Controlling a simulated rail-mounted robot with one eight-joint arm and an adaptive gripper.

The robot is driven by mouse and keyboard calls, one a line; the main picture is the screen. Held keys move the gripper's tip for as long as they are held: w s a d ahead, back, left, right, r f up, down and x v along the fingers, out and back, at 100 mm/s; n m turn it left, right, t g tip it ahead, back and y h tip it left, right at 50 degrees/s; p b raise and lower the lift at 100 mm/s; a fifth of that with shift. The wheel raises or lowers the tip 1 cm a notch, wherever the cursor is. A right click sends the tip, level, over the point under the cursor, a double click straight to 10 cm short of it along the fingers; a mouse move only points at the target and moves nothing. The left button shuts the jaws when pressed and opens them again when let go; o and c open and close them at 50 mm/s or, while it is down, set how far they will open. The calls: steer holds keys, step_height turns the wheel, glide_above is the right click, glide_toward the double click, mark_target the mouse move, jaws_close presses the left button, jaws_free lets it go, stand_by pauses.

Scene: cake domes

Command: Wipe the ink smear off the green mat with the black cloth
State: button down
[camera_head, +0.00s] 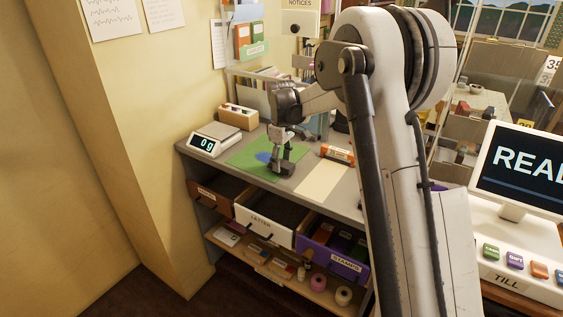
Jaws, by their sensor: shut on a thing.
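The green mat (245,164) lies on the grey counter, left of the middle of the view. A blue ink smear (263,157) shows on the mat, just left of my gripper; part of it may be hidden behind the gripper. My gripper (284,159) points down over the right part of the mat. It is shut on the black cloth (284,169), a small dark patch beneath the fingers at the mat. I cannot tell whether the cloth is pressed on the mat or just above it.
A scale (214,139) reading 0 g stands left of the mat, and a wooden block holder (238,116) behind it. An orange roll (338,154) and a cream sheet (322,181) lie to the right. Open drawers (265,223) jut out below the counter.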

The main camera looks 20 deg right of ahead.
steer(key=shift+f+b, duration=0.5)
steer(key=shift+f, duration=0.15)
steer(key=shift+a, duration=0.1)
steer(key=shift+w+a+r, duration=0.1)
steer(key=shift+w+a, duration=0.65)
steer(key=shift+w, duration=0.15)
steer(key=shift+s+d+b, duration=0.4)
steer(key=shift+s+d, duration=0.4)
steer(key=shift+s, duration=0.15)
steer(key=shift+w+a, duration=0.8)
steer(key=shift+w, duration=0.15)
steer(key=shift+s+d+b, duration=0.3)
steer(key=shift+s+d, duration=0.5)
steer(key=shift+s, duration=0.15)
steer(key=shift+w+a, duration=0.8)
steer(key=shift+w, duration=0.15)
steer(key=shift+s+d+f+b, duration=0.2)
steer(key=shift+s+d+b, duration=0.15)
steer(key=shift+s+d, duration=0.55)
steer(key=shift+s, duration=0.1)
